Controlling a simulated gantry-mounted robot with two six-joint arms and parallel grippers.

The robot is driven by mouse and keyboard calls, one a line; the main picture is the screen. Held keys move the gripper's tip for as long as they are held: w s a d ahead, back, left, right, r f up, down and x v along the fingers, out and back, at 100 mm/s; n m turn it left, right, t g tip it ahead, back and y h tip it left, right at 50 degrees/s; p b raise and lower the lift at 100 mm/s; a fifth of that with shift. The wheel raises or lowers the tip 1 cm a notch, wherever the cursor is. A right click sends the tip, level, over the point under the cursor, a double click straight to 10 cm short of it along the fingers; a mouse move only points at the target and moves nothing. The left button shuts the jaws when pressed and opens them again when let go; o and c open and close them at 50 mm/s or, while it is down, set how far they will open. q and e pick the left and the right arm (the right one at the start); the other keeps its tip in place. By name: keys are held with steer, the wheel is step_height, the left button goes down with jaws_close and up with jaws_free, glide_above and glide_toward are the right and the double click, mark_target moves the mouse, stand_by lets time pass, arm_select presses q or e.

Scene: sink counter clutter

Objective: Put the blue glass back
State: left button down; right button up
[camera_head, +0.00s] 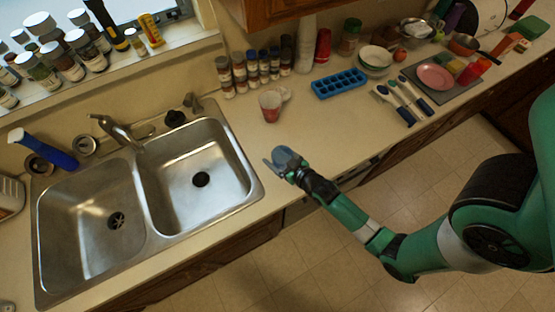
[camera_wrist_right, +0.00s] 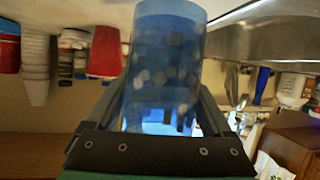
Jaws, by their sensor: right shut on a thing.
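My right gripper (camera_head: 278,167) is over the counter, just right of the sink. In the right wrist view the blue glass (camera_wrist_right: 165,60) stands between the two fingers of the right gripper (camera_wrist_right: 160,110), which are shut on it. The glass is translucent blue. In the head view the blue glass (camera_head: 287,157) shows as a small bluish-grey shape at the gripper. I cannot tell there whether it touches the counter. My left gripper is not in view.
A double sink (camera_head: 200,180) lies to the left. A red and white cup (camera_head: 270,106) stands on the counter behind the gripper. Counter around the gripper is clear.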

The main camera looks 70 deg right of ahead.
mark_target(277, 160)
steer(key=shift+d+f+b, duration=0.2)
steer(key=shift+f+b, duration=0.2)
steer(key=shift+f, duration=1.2)
steer(key=shift+f, duration=0.1)
steer(key=o, duration=1.4)
steer(key=shift+c, duration=0.2)
steer(key=shift+s+a+r, duration=0.2)
steer(key=shift+s, duration=0.05)
steer(key=v, duration=1.1)
steer(key=shift+s+p, duration=0.15)
steer(key=shift+p, duration=0.2)
